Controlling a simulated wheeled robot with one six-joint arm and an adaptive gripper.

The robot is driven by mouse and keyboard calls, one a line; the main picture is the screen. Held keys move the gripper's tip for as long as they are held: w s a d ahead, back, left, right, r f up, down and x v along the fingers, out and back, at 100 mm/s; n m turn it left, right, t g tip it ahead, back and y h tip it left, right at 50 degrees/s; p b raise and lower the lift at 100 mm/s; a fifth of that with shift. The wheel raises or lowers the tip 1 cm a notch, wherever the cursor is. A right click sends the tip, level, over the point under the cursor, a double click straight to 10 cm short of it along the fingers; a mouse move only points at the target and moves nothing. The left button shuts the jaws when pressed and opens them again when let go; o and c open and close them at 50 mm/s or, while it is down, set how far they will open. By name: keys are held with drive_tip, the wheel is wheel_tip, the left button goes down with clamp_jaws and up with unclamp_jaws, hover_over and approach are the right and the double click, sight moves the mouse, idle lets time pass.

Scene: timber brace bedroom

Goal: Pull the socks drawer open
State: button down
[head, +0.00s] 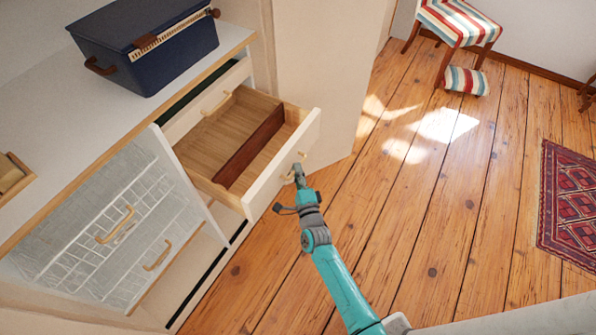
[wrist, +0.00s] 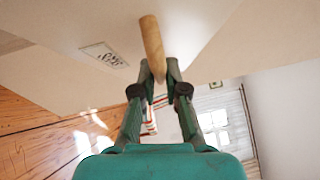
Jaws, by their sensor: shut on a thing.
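A drawer (head: 285,160) with a cream front stands pulled well out of the white dresser in the head view. Its wooden inside looks empty, with a dark brown divider running along it. My gripper (head: 297,172) is at the outer face of this drawer front. In the wrist view my gripper (wrist: 159,72) is shut on the wooden drawer handle (wrist: 151,42), its fingertips at the near end of it. A small label card (wrist: 105,54) sits on the front beside the handle. Its writing is too unclear to read for sure.
A dark blue box (head: 145,45) stands on the dresser top. Another drawer handle (head: 216,104) lies behind the open drawer. A panel with two handles (head: 115,225) is at left.

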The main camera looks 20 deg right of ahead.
drive_tip(key=shift+f, duration=0.15)
drive_tip(key=c, duration=1.2)
unclamp_jaws()
drive_tip(key=v, duration=1.2)
drive_tip(key=s+r+n+g+y, duration=0.1)
drive_tip(key=s+r+n, duration=0.2)
drive_tip(key=s+n, duration=0.55)
drive_tip(key=s+r+n+g+y, duration=0.1)
drive_tip(key=s+r+n, duration=0.15)
drive_tip(key=s, duration=1.15)
drive_tip(key=s+a+r+n+g+y, duration=0.1)
drive_tip(key=s+r+n+g, duration=0.1)
drive_tip(key=s+r+n, duration=0.8)
drive_tip(key=s+r, duration=0.2)
drive_tip(key=s, duration=0.1)
drive_tip(key=shift+s+a+r+n+g, duration=0.25)
drive_tip(key=shift+n+g, duration=0.05)
